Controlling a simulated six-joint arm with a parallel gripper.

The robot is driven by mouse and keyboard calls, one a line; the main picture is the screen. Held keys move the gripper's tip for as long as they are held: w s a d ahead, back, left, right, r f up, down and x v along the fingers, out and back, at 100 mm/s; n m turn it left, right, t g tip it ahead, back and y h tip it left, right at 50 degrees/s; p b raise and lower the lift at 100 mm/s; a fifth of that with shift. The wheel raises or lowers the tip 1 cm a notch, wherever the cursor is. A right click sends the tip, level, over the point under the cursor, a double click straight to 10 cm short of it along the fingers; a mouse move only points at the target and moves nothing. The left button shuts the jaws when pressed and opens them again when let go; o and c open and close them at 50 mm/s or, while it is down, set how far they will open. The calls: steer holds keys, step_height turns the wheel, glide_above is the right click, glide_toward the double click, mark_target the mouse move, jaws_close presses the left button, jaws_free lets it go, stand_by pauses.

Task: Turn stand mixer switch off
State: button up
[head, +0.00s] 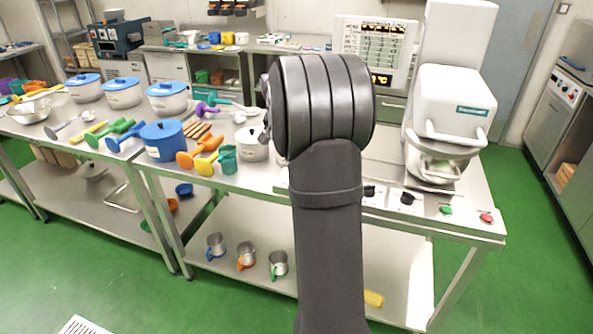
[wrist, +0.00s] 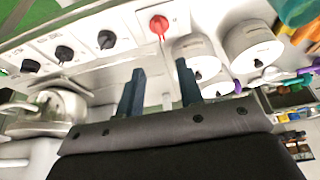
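The stand mixer (head: 452,105) is a large white machine at the right end of the steel table in the head view. A row of controls runs along the table's front edge; I cannot tell which is the mixer switch. In the wrist view a red knob (wrist: 159,24) sits on a white plate, beside several black knobs (wrist: 106,39). My gripper (wrist: 160,67) is open and empty, its two dark blue fingers apart and pointing toward the red knob without visible contact. My arm hides the gripper and part of the panel in the head view.
A green button (head: 446,210) and a red button (head: 487,217) sit at the panel's right end. Pots and colourful utensils crowd the left table.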

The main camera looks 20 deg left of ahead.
steer(key=x, duration=1.5)
steer(key=shift+f, duration=0.4)
jaws_close()
